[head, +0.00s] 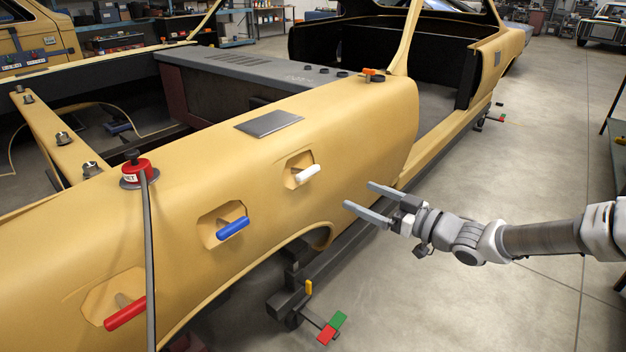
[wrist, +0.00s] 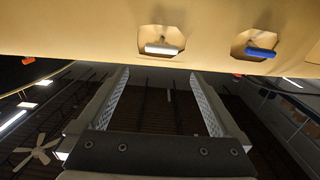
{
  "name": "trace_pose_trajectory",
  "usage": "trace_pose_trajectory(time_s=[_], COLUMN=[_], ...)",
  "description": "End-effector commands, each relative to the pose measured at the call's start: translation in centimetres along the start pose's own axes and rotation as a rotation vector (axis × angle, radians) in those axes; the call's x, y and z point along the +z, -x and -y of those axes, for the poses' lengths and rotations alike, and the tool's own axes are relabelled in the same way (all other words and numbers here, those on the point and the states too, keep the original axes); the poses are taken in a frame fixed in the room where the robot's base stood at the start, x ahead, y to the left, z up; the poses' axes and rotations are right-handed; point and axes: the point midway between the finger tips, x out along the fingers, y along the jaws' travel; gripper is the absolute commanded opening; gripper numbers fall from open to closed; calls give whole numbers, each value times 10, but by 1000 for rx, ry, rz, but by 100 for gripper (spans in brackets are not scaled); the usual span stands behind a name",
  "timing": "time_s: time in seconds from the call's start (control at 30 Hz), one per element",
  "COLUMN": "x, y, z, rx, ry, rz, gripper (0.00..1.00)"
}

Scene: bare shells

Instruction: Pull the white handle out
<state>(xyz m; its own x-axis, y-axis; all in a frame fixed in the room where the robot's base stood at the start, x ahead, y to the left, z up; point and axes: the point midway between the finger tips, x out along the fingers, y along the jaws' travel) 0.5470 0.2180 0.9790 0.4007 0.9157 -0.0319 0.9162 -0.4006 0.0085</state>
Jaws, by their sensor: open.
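The white handle (head: 307,174) sticks out from a recessed cutout in the side of the yellow car shell (head: 345,125). It also shows in the wrist view (wrist: 162,50), near the top, with the blue handle (wrist: 260,52) to its right. My gripper (head: 357,197) is open and empty. In the head view it is to the right of the white handle and apart from it, its fingers pointing left toward the shell. In the wrist view both fingers are spread wide, with nothing between them.
A blue handle (head: 233,228) and a red handle (head: 126,314) sit in similar cutouts further left. A red-based fitting (head: 138,173) with a dark strap stands near them. Red and green pedals (head: 332,328) stick out below the shell. The floor (head: 500,290) at right is clear.

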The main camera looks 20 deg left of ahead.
Motion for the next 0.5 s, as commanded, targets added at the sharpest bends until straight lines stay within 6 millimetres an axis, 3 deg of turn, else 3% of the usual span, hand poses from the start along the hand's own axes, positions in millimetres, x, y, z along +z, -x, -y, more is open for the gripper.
trace_pose_trajectory(time_s=[0.27, 0.5], x=[-2, -3], y=[-20, -70], z=[3, 4], rx=[-18, -17], ry=[-7, -8], rz=[-37, -36], gripper=[100, 100])
